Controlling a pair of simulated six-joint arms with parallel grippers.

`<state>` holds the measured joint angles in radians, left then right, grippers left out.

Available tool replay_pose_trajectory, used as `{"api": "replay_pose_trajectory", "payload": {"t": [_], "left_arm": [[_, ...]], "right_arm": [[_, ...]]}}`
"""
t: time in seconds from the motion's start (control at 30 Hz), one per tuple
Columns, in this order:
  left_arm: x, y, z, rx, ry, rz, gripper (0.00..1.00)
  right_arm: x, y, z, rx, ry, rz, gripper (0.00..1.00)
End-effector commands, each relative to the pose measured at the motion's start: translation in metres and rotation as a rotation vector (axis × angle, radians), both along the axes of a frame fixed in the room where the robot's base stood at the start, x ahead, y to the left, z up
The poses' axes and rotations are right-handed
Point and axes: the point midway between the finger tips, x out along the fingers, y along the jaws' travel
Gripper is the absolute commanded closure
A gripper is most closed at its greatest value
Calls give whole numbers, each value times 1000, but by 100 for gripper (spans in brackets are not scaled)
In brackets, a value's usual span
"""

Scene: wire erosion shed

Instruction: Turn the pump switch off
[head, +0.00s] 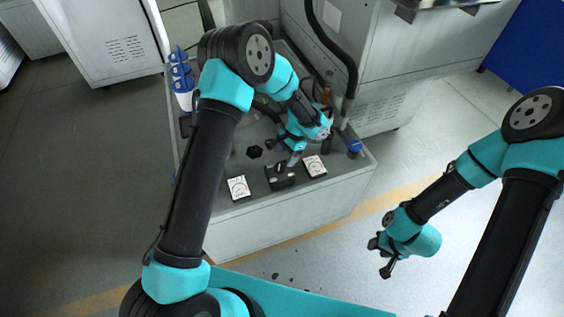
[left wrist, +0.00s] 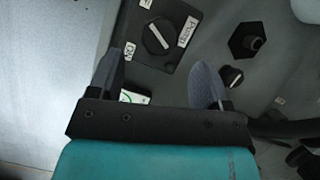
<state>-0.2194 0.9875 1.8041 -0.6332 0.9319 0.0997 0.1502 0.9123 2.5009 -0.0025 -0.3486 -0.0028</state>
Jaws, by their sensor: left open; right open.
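The pump switch (head: 280,177) is a black box on the grey machine top, between two white dial gauges. In the left wrist view its round black knob (left wrist: 158,37) has a white bar lying diagonally, from upper left to lower right. A "Pump" label is right of the knob, an "ON" label lower left, and another label is cut off at the top. My left gripper (head: 294,158) is open and empty just behind the switch; its two fingers (left wrist: 158,82) show apart, short of the knob. My right gripper (head: 380,257) is open and empty over the floor.
White gauges (head: 238,188) and (head: 315,166) flank the switch. A black hexagonal knob (head: 254,152) sits behind it. A blue-capped part (head: 354,147) is at the right corner. Dark hoses (head: 340,50) and a grey cabinet (head: 410,70) stand behind. Floor at right is clear.

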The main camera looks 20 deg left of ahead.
Motion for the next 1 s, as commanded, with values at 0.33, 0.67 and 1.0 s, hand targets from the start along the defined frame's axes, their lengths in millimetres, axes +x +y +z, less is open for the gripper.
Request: {"api": "replay_pose_trajectory", "payload": {"t": [0.33, 0.67, 1.0], "left_arm": [[20, -18, 64, -2, -3, -1, 28], [34, -29, 108, -1, -2, -1, 28], [35, -31, 112, -1, 0, -2, 28]], "right_arm": [[0, 0, 0, 0, 0, 0, 57], [0, 0, 0, 0, 0, 0, 57], [0, 0, 0, 0, 0, 0, 57]]}}
